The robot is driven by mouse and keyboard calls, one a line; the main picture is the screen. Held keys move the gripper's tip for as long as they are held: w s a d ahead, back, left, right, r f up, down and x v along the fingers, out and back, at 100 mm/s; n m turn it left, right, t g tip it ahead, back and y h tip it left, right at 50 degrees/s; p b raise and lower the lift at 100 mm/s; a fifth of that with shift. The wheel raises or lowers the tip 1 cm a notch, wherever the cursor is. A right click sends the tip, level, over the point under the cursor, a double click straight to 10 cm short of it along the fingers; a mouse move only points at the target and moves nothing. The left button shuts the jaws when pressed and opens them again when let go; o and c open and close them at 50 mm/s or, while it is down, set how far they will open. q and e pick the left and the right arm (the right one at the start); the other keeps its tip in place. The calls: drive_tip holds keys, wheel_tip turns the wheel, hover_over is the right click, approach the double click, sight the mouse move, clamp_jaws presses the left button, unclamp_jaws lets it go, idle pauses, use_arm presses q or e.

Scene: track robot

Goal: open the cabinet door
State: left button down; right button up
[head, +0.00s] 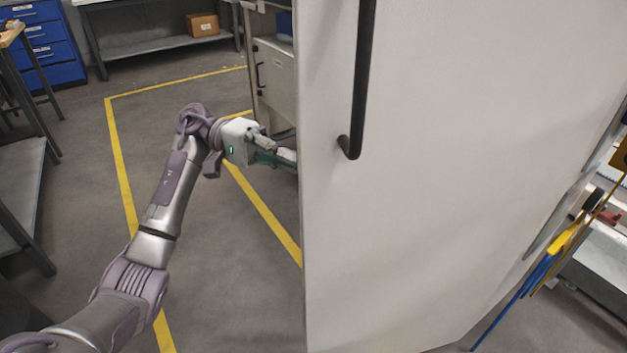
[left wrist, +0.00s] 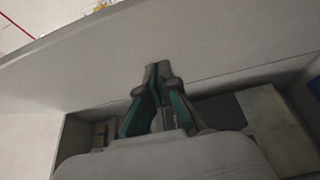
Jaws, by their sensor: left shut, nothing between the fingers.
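The large white cabinet door (head: 440,190) fills the right half of the head view, with a long black vertical handle (head: 361,80) near its left edge. The door stands ajar, and part of the grey cabinet (head: 277,80) shows past that edge. My left gripper (head: 287,157) is at the door's free edge, its tips reaching behind it and partly hidden. In the left wrist view its fingers (left wrist: 158,70) are closed together and empty, in front of a broad pale panel (left wrist: 210,45), probably the door's inner face. Contact cannot be told. My right gripper is not in view.
Yellow lines mark the open grey floor (head: 215,250) on the left. A blue drawer unit (head: 42,45) and a shelf with a cardboard box (head: 202,25) stand at the back. Tools with blue and yellow handles (head: 562,243) are at the right, beyond the door.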

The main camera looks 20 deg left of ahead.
sight(314, 183)
use_arm(q)
drive_tip(key=shift+s+d, duration=0.7)
drive_tip(key=shift+d, duration=0.25)
drive_tip(key=shift+s+d, duration=0.7)
drive_tip(key=shift+d, duration=0.25)
drive_tip(key=shift+s+d, duration=0.7)
drive_tip(key=shift+d, duration=0.25)
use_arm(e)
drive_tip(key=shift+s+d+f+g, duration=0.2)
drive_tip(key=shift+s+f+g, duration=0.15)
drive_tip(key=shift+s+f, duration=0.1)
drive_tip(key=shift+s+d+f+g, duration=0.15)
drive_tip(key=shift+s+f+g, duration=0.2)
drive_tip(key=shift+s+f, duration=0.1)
